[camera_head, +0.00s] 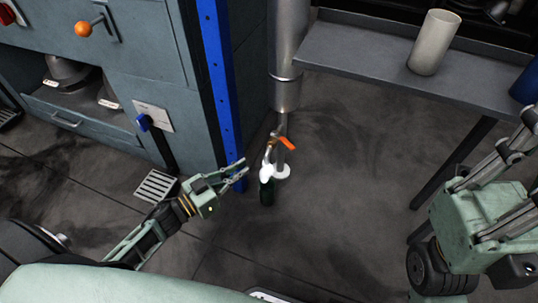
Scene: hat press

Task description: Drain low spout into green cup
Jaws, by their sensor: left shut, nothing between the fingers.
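The low spout (271,150) is a small tap with an orange lever (286,143) at the foot of a grey vertical pipe. A dark green cup (267,193) stands on the floor directly under it. Something white shows between the spout and the cup's top; I cannot tell whether it is liquid. My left gripper (244,170) is shut and empty, just left of the spout and cup, apparently apart from them. My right gripper (500,160) is at the right edge, partly cut off, well away from the spout; its fingers are unclear.
A blue post (218,85) and grey cabinet (150,60) stand left of the pipe (287,45). A grey shelf (370,65) at the right holds a pale cylinder (434,43) and a blue container (526,85). A floor grate (155,186) lies at left. The floor right of the cup is clear.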

